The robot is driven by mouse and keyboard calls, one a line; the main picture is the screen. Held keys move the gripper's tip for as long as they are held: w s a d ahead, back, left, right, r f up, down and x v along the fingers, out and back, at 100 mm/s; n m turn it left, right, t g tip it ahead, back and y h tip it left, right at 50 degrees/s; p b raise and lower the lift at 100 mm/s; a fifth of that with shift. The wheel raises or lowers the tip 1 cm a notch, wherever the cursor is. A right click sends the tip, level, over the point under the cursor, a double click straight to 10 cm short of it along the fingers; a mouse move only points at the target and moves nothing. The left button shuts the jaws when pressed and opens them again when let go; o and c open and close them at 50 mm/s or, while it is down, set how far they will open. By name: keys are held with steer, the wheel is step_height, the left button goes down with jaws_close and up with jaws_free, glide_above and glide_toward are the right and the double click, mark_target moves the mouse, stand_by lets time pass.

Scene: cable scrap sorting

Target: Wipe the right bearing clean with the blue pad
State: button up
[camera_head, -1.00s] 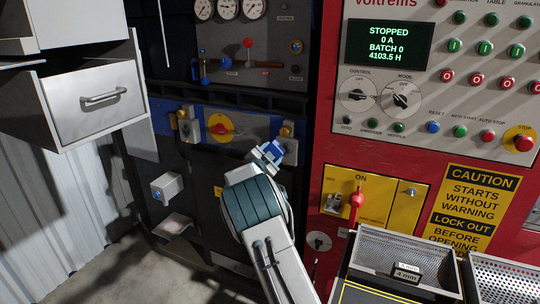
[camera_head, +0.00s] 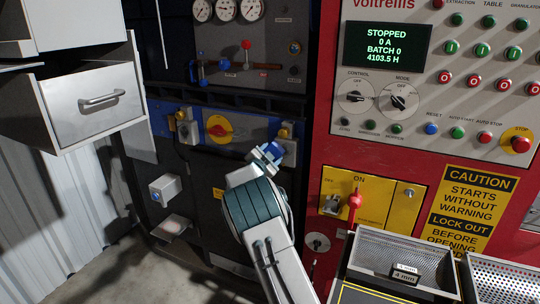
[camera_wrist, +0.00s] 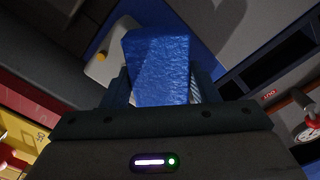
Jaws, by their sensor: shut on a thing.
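My gripper (camera_head: 262,155) is shut on the blue pad (camera_head: 270,151). The pad fills the space between the fingers in the wrist view (camera_wrist: 160,62). The right bearing (camera_head: 290,146) is a grey block with a yellow cap on the dark machine front. The pad is at the bearing's left side in the head view. In the wrist view the bearing (camera_wrist: 112,65) shows just left of and behind the pad, partly hidden by it. I cannot tell whether they touch. Any dirt on the bearing is too small to see.
The left bearing (camera_head: 188,127) and a red knob on a yellow disc (camera_head: 219,129) are left of the pad. A red control cabinet (camera_head: 315,200) stands close on the right. Perforated trays (camera_head: 400,246) are at lower right. An open drawer (camera_head: 98,105) juts out at upper left.

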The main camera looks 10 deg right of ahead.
steer(key=shift+w+d, duration=0.25)
steer(key=shift+w, duration=0.05)
